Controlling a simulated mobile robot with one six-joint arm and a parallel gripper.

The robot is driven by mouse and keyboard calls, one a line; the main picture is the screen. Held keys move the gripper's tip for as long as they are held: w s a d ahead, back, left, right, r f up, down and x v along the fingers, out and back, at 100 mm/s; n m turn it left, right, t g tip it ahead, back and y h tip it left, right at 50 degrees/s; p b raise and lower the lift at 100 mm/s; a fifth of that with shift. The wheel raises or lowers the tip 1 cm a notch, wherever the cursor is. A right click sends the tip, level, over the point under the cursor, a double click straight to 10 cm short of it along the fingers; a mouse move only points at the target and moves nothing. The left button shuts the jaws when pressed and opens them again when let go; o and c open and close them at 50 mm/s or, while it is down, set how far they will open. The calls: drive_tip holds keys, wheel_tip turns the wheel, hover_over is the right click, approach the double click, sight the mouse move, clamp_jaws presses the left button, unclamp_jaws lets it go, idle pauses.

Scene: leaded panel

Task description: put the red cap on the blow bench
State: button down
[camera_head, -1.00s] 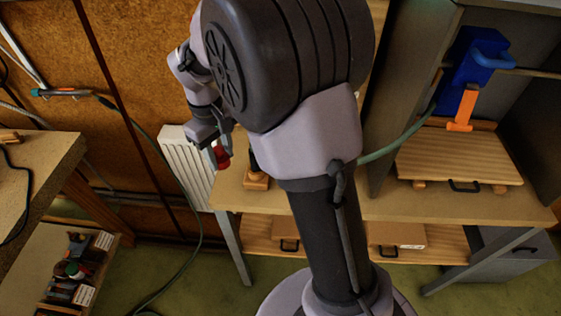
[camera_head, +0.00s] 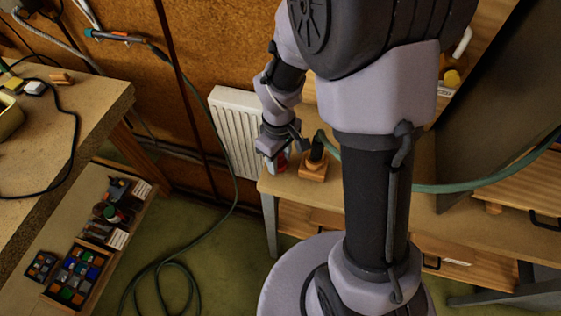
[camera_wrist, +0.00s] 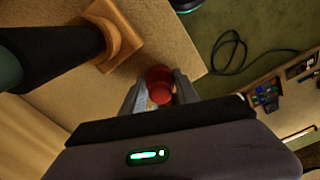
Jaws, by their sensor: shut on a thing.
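My gripper (camera_head: 276,164) is shut on the red cap (camera_wrist: 159,84). In the wrist view the cap sits between both fingertips, over the bench top near its corner. In the head view only a small red part of the cap (camera_head: 283,161) shows. The bench (camera_head: 322,196), which I take as the blow bench, is a light wooden table. The cap looks low over its left end. I cannot tell whether it touches the top.
A wooden block with a black upright nozzle (camera_head: 315,152) and green hose stands close beside my gripper. A white radiator (camera_head: 235,125) is behind. A workbench (camera_head: 90,120) and a tray of parts (camera_head: 78,270) are at left. Bare bench top lies around the cap.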

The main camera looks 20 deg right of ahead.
drive_tip(key=shift+w+f, duration=0.1)
drive_tip(key=shift+f, duration=0.25)
drive_tip(key=c, duration=0.9)
unclamp_jaws()
drive_tip(key=shift+r, duration=0.1)
drive_tip(key=shift+r, duration=0.1)
wheel_tip(320, 180, up, 14)
drive_tip(key=p, duration=0.5)
drive_tip(key=s+a+r+m+t, duration=0.1)
drive_tip(key=s+r+m+t, duration=0.1)
drive_tip(key=s+r+m, duration=0.1)
drive_tip(key=s+a+r+m+t+y, duration=0.1)
drive_tip(key=s+r+m+t, duration=0.1)
drive_tip(key=s+r+m, duration=0.2)
drive_tip(key=s+a+r+m+t+y, duration=0.1)
drive_tip(key=s+r+m, duration=0.2)
drive_tip(key=s+r, duration=0.3)
drive_tip(key=shift+a+r+m+t, duration=0.15)
drive_tip(key=shift+a+m+t, duration=0.15)
drive_tip(key=shift+a+t, duration=0.1)
